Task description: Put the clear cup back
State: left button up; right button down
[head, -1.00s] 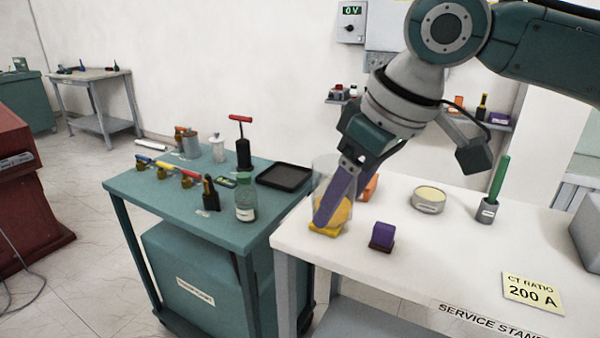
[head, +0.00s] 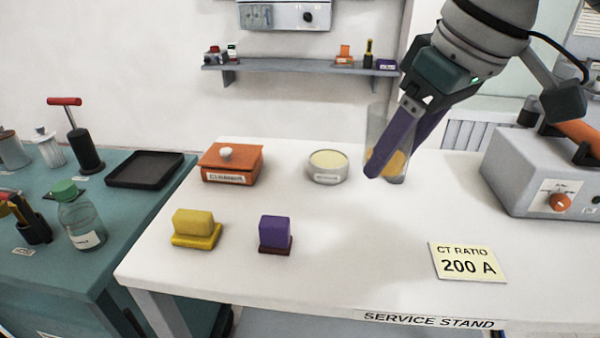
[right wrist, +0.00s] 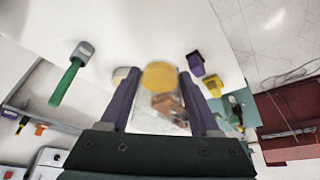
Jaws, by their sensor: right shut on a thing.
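The clear cup (head: 376,122) is between the purple fingers of my right gripper (head: 398,155), above the right-middle part of the white service stand (head: 330,250). The cup looks upright and has something amber-yellow low in it. I cannot tell whether its base touches the stand. In the right wrist view the yellow round (right wrist: 160,75) shows between the fingers, with the clear cup wall (right wrist: 150,118) nearer the camera. My right gripper is shut on the cup, and its fingers hide part of it. My left gripper is not in view.
A round cream-topped tin (head: 328,168) stands just left of the cup. An orange box (head: 230,165), a yellow block (head: 196,230) and a purple block (head: 275,235) are further left. A grey instrument (head: 540,175) stands right. The stand's middle front is clear around the CT ratio card (head: 467,262).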

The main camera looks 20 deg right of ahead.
jog(key=b, duration=0.1)
send_over(366, 253)
jog(key=s, duration=0.2)
jog(key=f, duration=1)
jog(key=shift+w+d+f, duration=0.1)
jog(key=shift+w+f, duration=0.1)
jog(key=shift+f, duration=0.05)
jog(key=shift+f+b, duration=0.5)
jog(key=shift+f, duration=1.9)
jog(key=shift+f, duration=0.1)
jog(key=shift+c, duration=0.6)
grip_release()
